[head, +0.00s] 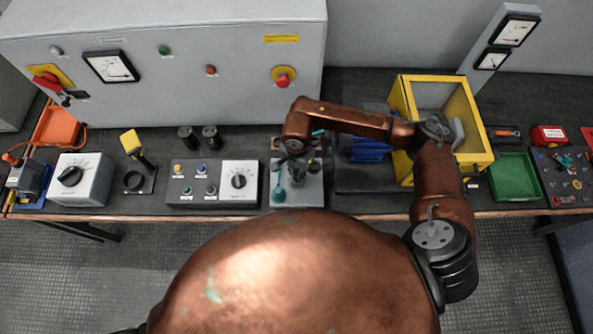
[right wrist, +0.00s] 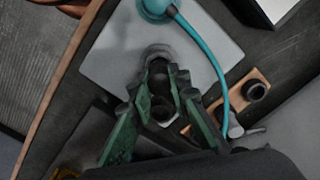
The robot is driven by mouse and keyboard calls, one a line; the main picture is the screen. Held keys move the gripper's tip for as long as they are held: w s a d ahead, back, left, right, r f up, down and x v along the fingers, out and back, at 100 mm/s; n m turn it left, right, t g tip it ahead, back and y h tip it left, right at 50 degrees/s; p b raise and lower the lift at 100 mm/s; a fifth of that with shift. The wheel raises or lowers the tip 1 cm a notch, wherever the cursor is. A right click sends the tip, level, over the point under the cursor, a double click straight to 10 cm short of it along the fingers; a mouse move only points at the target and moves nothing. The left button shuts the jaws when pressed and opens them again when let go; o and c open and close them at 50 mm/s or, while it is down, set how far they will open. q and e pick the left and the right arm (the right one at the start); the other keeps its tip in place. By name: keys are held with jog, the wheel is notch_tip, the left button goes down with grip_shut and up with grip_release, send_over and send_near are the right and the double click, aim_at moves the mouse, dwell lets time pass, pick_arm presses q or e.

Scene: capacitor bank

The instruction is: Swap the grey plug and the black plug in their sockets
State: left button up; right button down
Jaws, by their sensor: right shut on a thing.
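My right gripper (head: 297,178) reaches down over a pale grey plate (head: 311,192) in the head view. In the right wrist view its greenish fingers (right wrist: 160,90) are shut around a dark cylindrical plug. A rounded grey piece (right wrist: 158,52) shows at the fingertips, over the plate. I cannot tell whether the held plug is the grey or the black one, or whether it sits in a socket. A wooden block (right wrist: 228,105) with a black round fitting (right wrist: 256,91) lies beside the plate, partly hidden by the gripper. My left gripper is not in view.
A teal cable (right wrist: 218,62) runs from a teal round base (right wrist: 156,7) on the plate, past the gripper. A control box (head: 212,185) stands left of the plate. A yellow-framed box (head: 484,130) and a green tray (head: 515,178) stand to the right.

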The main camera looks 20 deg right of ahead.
jog(key=shift+f+b, duration=0.6)
jog(key=shift+f, duration=0.15)
jog(key=c, duration=1.7)
grip_release()
jog(key=shift+c, duration=0.2)
notch_tip(320, 180, up, 12)
